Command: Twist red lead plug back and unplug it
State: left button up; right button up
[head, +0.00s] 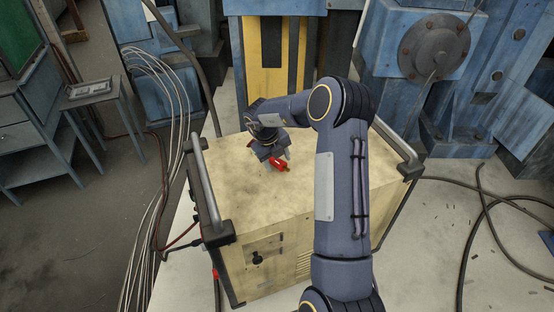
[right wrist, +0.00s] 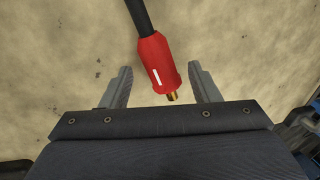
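The red lead plug (head: 280,164) is at the top of the cream metal box (head: 230,188), near its middle. In the right wrist view the red plug (right wrist: 158,65) shows its brass tip toward my gripper, and a black cable leaves its far end. My right gripper (right wrist: 160,76) is open, with one finger on each side of the plug and a gap visible on both sides. In the head view my right gripper (head: 277,157) is just above the box top. Whether the plug touches the top is not clear. My left gripper is not in view.
The box front has a dark round socket (head: 257,259) and a red connector (head: 215,274) with cable at its left edge. Metal handles (head: 206,185) flank the top. Pale cables (head: 172,90) hang at left; black cables (head: 480,205) lie on the right floor. Blue machinery stands behind.

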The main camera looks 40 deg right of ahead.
jog(key=shift+r, duration=0.15)
jog(key=v, duration=0.7)
jog(key=shift+r, duration=0.3)
jog(key=shift+a, duration=0.1)
